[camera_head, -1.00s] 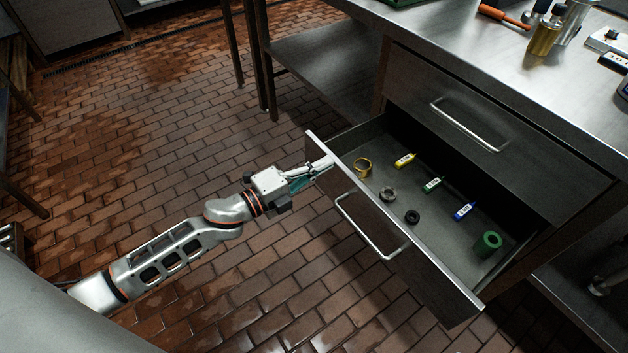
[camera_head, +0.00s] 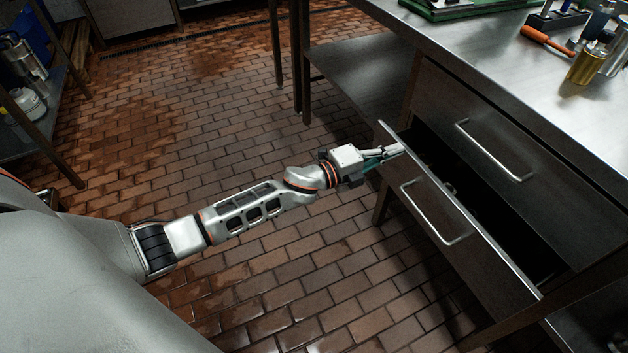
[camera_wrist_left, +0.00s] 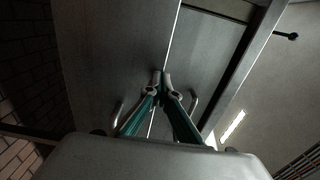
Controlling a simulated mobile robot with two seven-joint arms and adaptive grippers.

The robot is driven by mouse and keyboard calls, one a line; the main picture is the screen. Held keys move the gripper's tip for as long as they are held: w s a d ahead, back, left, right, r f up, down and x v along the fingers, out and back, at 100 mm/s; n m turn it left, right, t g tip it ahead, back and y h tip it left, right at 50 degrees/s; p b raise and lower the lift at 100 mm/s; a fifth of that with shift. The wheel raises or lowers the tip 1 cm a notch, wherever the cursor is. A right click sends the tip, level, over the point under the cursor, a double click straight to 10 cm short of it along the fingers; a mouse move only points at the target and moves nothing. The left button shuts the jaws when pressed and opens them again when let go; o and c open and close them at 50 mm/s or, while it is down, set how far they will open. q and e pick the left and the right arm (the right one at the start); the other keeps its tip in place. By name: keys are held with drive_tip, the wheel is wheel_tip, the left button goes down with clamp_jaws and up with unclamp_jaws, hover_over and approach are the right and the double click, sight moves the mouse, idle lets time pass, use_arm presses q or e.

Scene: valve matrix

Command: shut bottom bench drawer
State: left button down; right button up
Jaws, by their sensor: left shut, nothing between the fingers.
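In the left wrist view the closed fingertips (camera_wrist_left: 161,78) meet in front of dark panels. My right gripper is not in view.
The upper drawer (camera_head: 490,140) is shut above the open one. The steel bench top (camera_head: 520,75) holds an orange-handled tool (camera_head: 545,40) and a brass cylinder (camera_head: 587,65). A shelf with containers (camera_head: 30,105) stands at the far left. The brick floor is clear.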

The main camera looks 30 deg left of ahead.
sight(407, 146)
use_arm(q)
drive_tip(key=x, duration=0.4)
drive_tip(key=shift+w+d+f+b, duration=0.15)
drive_tip(key=shift+f+b, duration=0.05)
drive_tip(key=shift+b, duration=0.1)
drive_tip(key=shift+x, duration=0.75)
drive_tip(key=shift+r, duration=0.1)
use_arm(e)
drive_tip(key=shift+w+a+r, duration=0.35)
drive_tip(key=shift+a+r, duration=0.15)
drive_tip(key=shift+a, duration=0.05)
